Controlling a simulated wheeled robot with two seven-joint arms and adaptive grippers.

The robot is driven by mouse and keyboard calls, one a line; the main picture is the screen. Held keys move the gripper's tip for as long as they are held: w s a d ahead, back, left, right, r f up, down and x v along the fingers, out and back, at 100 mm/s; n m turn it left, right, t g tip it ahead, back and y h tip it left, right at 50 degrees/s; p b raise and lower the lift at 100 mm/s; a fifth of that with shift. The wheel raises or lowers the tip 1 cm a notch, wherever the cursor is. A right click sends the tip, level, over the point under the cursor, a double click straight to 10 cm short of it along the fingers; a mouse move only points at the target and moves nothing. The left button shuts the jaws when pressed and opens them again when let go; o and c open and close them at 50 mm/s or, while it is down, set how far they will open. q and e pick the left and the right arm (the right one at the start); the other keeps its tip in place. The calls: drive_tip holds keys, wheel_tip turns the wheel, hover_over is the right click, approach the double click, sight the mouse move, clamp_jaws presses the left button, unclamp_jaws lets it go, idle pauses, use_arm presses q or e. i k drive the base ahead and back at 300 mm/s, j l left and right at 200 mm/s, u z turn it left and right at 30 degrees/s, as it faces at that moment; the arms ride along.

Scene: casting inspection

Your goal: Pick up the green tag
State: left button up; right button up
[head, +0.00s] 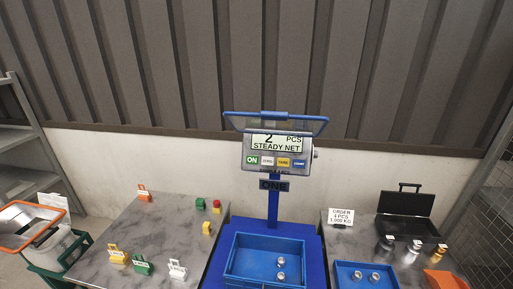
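The green tag (142,265) stands on the grey marbled table (160,230) at the left, near its front edge. It has a handle-like top and a white label on its face. A yellow tag (117,256) stands just left of it and a white tag (177,270) to its right, both apart from it. An orange tag (144,197) stands further back. Neither of my grippers can be made out in the head view.
Small green, red and yellow blocks (206,229) sit near the left table's right edge. A blue scale with a blue tray (232,278) holding metal parts stands in the middle. Another blue tray (347,284), weights and an open black case (405,228) are at right.

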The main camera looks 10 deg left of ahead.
sight(143, 267)
drive_tip(key=k+j+u, duration=0.15)
drive_tip(key=j, duration=0.25)
drive_tip(key=k+j+u, duration=0.15)
drive_tip(key=k+j, duration=0.2)
drive_tip(key=k+j+u, duration=0.15)
drive_tip(key=j, duration=0.3)
drive_tip(key=k, duration=0.05)
